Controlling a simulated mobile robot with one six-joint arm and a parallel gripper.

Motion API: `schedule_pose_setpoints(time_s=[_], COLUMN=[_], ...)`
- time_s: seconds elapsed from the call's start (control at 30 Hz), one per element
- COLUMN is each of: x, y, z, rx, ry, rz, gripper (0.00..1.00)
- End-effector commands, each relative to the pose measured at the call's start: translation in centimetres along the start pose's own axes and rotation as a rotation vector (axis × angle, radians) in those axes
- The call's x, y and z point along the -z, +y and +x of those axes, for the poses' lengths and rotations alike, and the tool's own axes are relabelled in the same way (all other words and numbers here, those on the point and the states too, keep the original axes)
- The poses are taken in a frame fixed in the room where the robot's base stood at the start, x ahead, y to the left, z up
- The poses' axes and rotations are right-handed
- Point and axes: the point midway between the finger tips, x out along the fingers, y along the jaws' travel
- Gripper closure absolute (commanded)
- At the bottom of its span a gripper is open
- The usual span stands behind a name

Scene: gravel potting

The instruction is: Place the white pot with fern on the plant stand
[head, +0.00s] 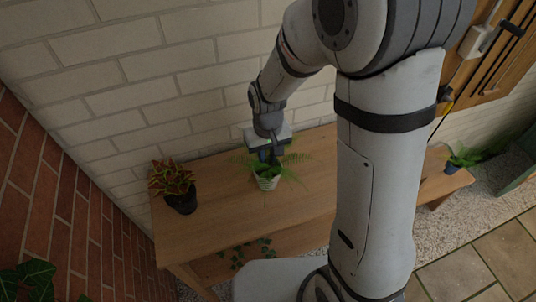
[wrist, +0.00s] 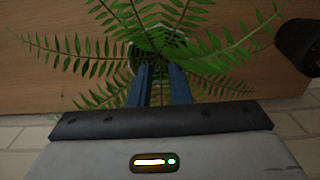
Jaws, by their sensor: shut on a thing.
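The white pot (head: 267,183) holds a green fern (head: 294,160). In the head view it is at the upper surface of the wooden plant stand (head: 225,222), upright. I cannot tell whether its base touches the wood or is slightly above it. My gripper (head: 266,157) reaches down from above and is shut on the white pot at its rim. In the wrist view, the fern fronds (wrist: 110,38) spread around my gripper's blue fingers (wrist: 160,78) and hide most of the pot.
A dark pot with a red-yellow plant (head: 178,186) stands at the stand's left end; its dark pot shows at the wrist view's right edge (wrist: 301,44). A trailing plant (head: 246,253) is lower down. Another blue-potted plant (head: 455,163) is at right. A pale brick wall (head: 150,75) stands behind.

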Motion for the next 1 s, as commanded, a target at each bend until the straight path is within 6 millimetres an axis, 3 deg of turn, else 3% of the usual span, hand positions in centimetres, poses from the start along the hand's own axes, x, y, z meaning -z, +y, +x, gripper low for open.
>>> schedule_pose_setpoints(time_s=[0.43,0.47,0.7,1.0], x=[0.03,0.0,-0.01,0.0], y=[0.05,0.06,0.08,0.11], z=[1.16,1.19,1.06,0.81], rx=[0.0,0.0,0.0,0.0], ry=[0.002,0.001,0.001,0.001], rz=[0.001,0.001,0.002,0.002], gripper=[1.0,0.82,0.62,0.61])
